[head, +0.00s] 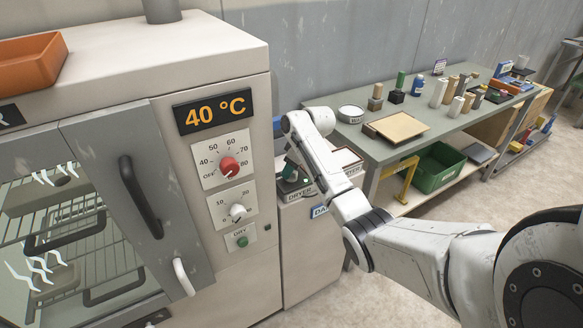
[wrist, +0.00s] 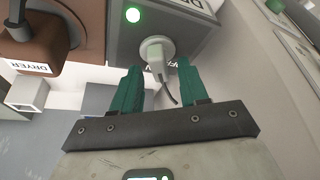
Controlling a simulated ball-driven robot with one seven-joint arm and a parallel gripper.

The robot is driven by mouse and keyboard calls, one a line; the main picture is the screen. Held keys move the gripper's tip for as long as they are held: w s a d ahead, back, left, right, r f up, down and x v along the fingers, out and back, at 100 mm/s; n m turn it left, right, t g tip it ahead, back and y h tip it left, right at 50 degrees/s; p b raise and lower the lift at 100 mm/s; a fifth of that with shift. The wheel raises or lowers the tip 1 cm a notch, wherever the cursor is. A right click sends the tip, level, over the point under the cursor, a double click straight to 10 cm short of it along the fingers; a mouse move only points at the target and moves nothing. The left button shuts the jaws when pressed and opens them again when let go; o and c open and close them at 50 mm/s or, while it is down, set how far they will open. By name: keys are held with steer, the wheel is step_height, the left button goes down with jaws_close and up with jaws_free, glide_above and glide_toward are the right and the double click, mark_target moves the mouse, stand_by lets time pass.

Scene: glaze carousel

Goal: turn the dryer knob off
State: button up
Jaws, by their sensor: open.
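The dryer (head: 262,110) stands at the left in the head view, its display (head: 214,112) reading 40 °C. My gripper (head: 291,172) is to the right of that dial, above a low cabinet with DRYER labels. In the wrist view my gripper (wrist: 157,68) is open, its green fingers on either side of a pale round fitting (wrist: 157,48) with a grey handle or plug and a dark cord. Contact is unclear. The red knob is not in the wrist view.
A smaller white knob (head: 237,212) and a green DRY button (head: 241,241) are below the red knob. The dryer door's black handle (head: 141,197) juts out. A grey box with a green light (wrist: 132,15) is close ahead. A cluttered workbench (head: 392,149) stands right.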

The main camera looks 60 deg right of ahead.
jaws_close()
stand_by(0.3)
steer(key=shift+n, duration=0.3)
steer(key=n+y+b, duration=0.2)
steer(key=n, duration=0.3)
steer(key=shift+f, duration=0.1)
steer(key=n+b, duration=0.1)
steer(key=n, duration=0.1)
steer(key=n+g+y+b, duration=0.1)
steer(key=n+b, duration=0.1)
steer(key=shift+d+g+y, duration=0.1)
steer(key=shift+g+y, duration=0.2)
steer(key=shift+n+y+b, duration=0.3)
steer(key=shift+n+b, duration=0.5)
steer(key=shift+n, duration=0.3)
steer(key=shift+g, duration=0.3)
jaws_free()
